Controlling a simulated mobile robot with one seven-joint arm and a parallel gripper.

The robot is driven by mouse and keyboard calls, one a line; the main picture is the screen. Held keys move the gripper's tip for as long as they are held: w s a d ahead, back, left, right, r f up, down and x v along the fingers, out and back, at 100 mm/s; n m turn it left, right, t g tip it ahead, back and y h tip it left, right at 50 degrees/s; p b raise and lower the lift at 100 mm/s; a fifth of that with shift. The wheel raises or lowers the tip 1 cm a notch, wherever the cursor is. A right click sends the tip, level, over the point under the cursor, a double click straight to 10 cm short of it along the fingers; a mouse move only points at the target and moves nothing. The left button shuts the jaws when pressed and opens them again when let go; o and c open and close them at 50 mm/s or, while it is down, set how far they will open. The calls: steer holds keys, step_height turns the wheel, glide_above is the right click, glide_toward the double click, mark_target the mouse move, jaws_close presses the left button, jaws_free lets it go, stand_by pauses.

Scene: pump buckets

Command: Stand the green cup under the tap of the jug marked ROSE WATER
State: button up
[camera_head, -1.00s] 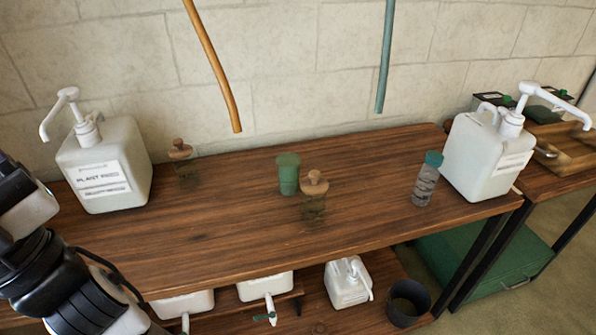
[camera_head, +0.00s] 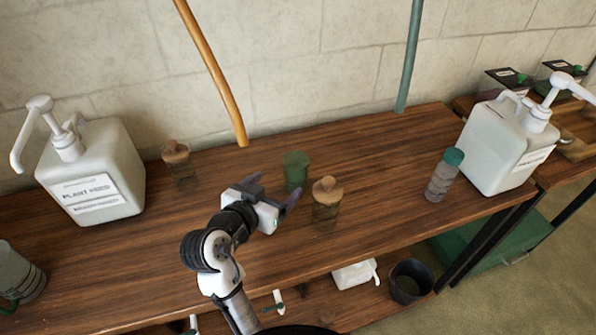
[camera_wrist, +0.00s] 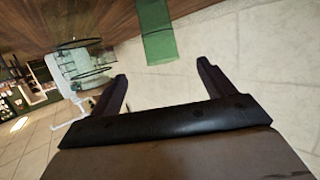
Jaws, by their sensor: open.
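The green cup (camera_head: 295,172) stands upright on the wooden table top, between two cork-lidded jars. My gripper (camera_head: 275,190) is open and empty in front of the cup, with its fingers pointing towards it. In the wrist view the green cup (camera_wrist: 157,35) shows beyond and between the open fingers (camera_wrist: 162,71), apart from them. A tap (camera_head: 278,302) with a green handle shows below the table's front edge; its jug is hidden by the table and my arm. I can read no ROSE WATER label in any view.
A cork-lidded jar (camera_head: 326,208) stands close right of the cup; another (camera_head: 180,165) is farther left. A PLANT FEED pump jug (camera_head: 92,175) is at left, a second pump jug (camera_head: 500,150) at right beside a green-capped bottle (camera_head: 443,178). A dark pot (camera_head: 411,282) stands below.

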mark_target(290, 172)
steer(key=p+x, duration=0.2)
steer(key=x, duration=0.4)
steer(key=shift+w+d, duration=0.1)
steer(key=shift+w, duration=0.2)
steer(key=p+x, duration=0.2)
steer(key=x, duration=0.1)
steer(key=shift+w+d+f, duration=0.15)
steer(key=shift+w, duration=0.05)
steer(key=shift+w+d+f, duration=0.15)
steer(key=shift+w+f, duration=0.15)
steer(key=shift+w, duration=0.15)
steer(key=c, duration=1.1)
steer(key=shift+r, duration=0.15)
